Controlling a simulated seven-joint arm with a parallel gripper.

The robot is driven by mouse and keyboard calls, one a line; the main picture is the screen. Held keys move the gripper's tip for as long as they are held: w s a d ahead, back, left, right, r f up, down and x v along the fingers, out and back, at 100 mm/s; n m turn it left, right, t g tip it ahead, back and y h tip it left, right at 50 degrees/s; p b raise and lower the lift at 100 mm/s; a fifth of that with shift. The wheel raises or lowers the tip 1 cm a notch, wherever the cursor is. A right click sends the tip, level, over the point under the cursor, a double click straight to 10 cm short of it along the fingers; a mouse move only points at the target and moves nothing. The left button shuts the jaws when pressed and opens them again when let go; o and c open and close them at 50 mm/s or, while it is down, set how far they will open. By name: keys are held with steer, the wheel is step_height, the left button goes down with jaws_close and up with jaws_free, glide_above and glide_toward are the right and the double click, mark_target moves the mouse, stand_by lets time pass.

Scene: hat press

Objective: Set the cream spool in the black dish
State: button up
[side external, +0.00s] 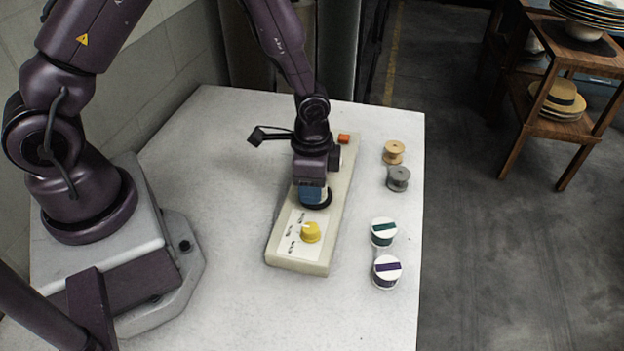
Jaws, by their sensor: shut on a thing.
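A cream-tan spool (393,152) stands upright near the right edge of the white table, apart from my gripper. My gripper (313,188) points down over the long cream panel box (342,183). It is shut on a blue piece (312,195), and its fingertips are hard to make out. A round black rim (318,206) shows just under the blue piece, on the box. I cannot tell whether this rim is a dish or the base of a knob. No other black dish is clearly in view.
A grey spool (398,178) stands just in front of the cream one. Two white round tubs, with a green stripe (383,232) and a purple stripe (386,272), stand nearer. The table's front is clear.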

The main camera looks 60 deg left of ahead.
stand_by(0.3)
steer(key=o, duration=1)
step_height(320, 180, up, 13)
steer(key=s+a+r+n+t, duration=0.1)
steer(key=s+r+n+t, duration=0.1)
steer(key=s+r, duration=0.5)
steer(key=s+a+r+n+t, duration=0.2)
steer(key=s+r+n+t, duration=0.1)
steer(key=s+r+n, duration=0.2)
step_height(320, 180, up, 5)
steer(key=shift+s+a+f+t, duration=0.15)
steer(key=shift+s+a+t, duration=0.15)
steer(key=shift+s, duration=0.8)
